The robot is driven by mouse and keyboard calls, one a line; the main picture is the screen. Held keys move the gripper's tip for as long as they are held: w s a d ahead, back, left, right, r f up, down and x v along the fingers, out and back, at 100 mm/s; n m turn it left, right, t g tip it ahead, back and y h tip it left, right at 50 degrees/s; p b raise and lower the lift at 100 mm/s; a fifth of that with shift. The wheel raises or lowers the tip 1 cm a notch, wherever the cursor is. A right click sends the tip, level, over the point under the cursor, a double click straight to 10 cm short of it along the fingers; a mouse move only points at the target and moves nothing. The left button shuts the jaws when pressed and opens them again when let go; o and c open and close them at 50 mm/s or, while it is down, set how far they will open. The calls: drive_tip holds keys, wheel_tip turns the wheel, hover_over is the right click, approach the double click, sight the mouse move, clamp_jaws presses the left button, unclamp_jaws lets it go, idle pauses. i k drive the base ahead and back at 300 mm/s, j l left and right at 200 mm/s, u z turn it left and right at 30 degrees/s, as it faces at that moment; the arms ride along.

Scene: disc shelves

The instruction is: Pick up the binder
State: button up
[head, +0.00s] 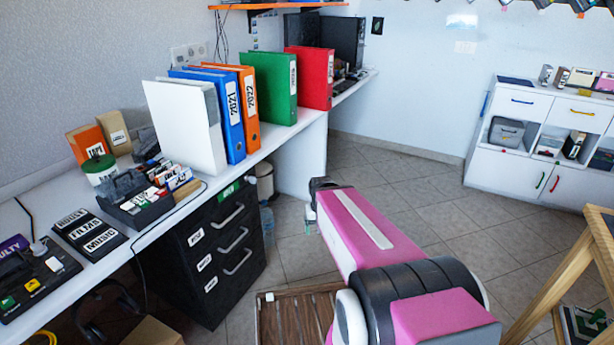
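Several binders stand upright on the white desk: a white binder (187,125), a blue binder (233,122) marked 2021, an orange binder (249,105) marked 2022, a green binder (270,88) and a red binder (310,78). The blue and orange ones stand close together beside the white one. The frame does not show which binder is meant. My gripper (310,217) is at the far end of my pink arm, in front of the desk edge, lower than the binders and apart from them. It is small and partly hidden by my arm, so its fingers cannot be made out.
A dark box of discs (146,204) and a green-lidded jar (101,170) sit left of the binders. Black drawers (215,250) stand under the desk. A slatted wooden piece (292,315) and a wooden frame (560,270) stand near my arm. The tiled floor behind is clear.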

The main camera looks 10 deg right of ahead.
sight(315, 67)
drive_tip(key=i+l+u, duration=0.7)
drive_tip(key=i+l, duration=0.25)
drive_tip(key=l, duration=0.15)
